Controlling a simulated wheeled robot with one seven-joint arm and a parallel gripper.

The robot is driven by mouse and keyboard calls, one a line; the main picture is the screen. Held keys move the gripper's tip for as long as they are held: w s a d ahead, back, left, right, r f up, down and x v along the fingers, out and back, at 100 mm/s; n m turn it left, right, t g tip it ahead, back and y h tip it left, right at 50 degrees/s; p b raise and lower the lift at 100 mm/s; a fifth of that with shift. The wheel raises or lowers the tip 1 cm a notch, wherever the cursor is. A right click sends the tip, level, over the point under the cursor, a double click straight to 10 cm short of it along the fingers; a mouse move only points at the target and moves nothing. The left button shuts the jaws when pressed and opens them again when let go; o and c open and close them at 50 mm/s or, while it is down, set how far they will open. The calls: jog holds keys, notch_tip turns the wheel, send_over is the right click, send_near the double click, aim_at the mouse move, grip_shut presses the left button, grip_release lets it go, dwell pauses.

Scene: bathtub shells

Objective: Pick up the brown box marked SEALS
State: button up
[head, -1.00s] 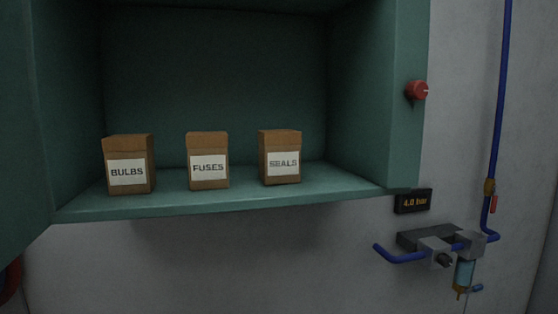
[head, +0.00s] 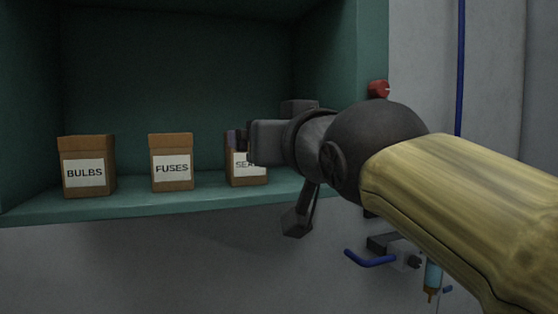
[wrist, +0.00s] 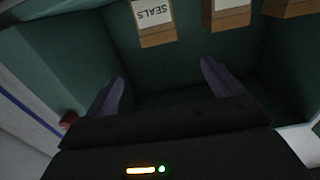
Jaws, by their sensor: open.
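The brown SEALS box (head: 248,181) stands upright at the right of the row in the green cabinet. My gripper (head: 240,142) is in front of its upper part in the head view and hides some of the box and label. In the wrist view the SEALS box (wrist: 157,38) shows inverted at the top edge, partly cut off. My gripper (wrist: 160,86) is open there, its two fingers wide apart with nothing between them. The box lies above the fingers in that picture; I cannot tell the exact gap.
The FUSES box (head: 171,162) stands left of SEALS, and the BULBS box (head: 87,166) farther left, on the cabinet shelf (head: 125,207). The cabinet's right wall is close to my gripper. A red knob (head: 378,89) and a blue pipe (head: 461,60) are to the right.

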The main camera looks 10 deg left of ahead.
jog(key=shift+r+p, duration=0.1)
jog(key=shift+p, duration=0.25)
jog(key=p, duration=0.1)
jog(key=w+p, duration=0.1)
jog(key=p, duration=0.1)
jog(key=shift+a+r, duration=0.2)
jog(key=shift+w+a+p, duration=0.1)
jog(key=shift+w+p, duration=0.1)
jog(key=shift+p, duration=0.8)
jog(key=w+p, duration=0.1)
jog(key=p, duration=0.6)
jog(key=shift+a+f, duration=0.1)
jog(key=shift+a, duration=0.1)
